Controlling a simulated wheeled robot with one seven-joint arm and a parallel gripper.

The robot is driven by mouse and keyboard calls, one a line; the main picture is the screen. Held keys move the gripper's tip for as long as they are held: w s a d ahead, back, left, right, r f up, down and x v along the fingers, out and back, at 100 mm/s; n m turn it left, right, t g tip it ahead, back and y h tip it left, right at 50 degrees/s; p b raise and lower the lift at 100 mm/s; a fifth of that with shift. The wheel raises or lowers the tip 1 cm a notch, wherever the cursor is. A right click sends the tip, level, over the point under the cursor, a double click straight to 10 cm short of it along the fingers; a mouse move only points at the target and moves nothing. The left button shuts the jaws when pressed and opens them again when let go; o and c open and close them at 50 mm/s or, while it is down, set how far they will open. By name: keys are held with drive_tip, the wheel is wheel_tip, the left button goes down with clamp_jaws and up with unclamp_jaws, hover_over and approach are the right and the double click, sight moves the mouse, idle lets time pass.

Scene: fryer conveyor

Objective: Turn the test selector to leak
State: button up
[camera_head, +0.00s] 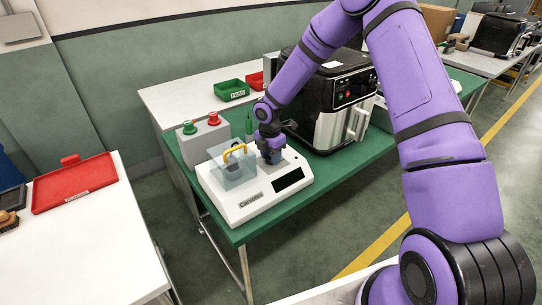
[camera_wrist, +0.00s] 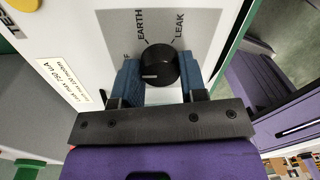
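The test selector is a round black knob (camera_wrist: 159,64) with a white pointer line, on the grey dial panel of the white tester (camera_head: 262,207). In the wrist view the panel reads EARTH and LEAK above the knob; a label at its left is mostly hidden, with only an F showing. The pointer line faces left, away from LEAK. My gripper (camera_wrist: 161,78) has one blue finger on each side of the knob, with both seeming to touch it. In the head view my gripper (camera_head: 270,154) is over the tester's top and hides the knob.
A clear guard with a yellow handle (camera_head: 234,151) sits left of my gripper. A grey box with red and green buttons (camera_head: 203,140) stands behind it. A black fryer (camera_head: 335,100) stands close on the right. Green (camera_head: 231,90) and red trays lie behind.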

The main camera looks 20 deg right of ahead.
idle(0.3)
drive_tip(key=m, duration=0.3)
drive_tip(key=shift+m, duration=0.4)
drive_tip(key=m, duration=0.3)
drive_tip(key=shift+m, duration=0.4)
drive_tip(key=m, duration=0.3)
drive_tip(key=shift+y, duration=0.3)
drive_tip(key=m, duration=0.4)
drive_tip(key=shift+d, duration=0.1)
drive_tip(key=m, duration=0.4)
drive_tip(key=shift+m, duration=0.3)
drive_tip(key=shift+m+t, duration=0.3)
drive_tip(key=shift+m, duration=2)
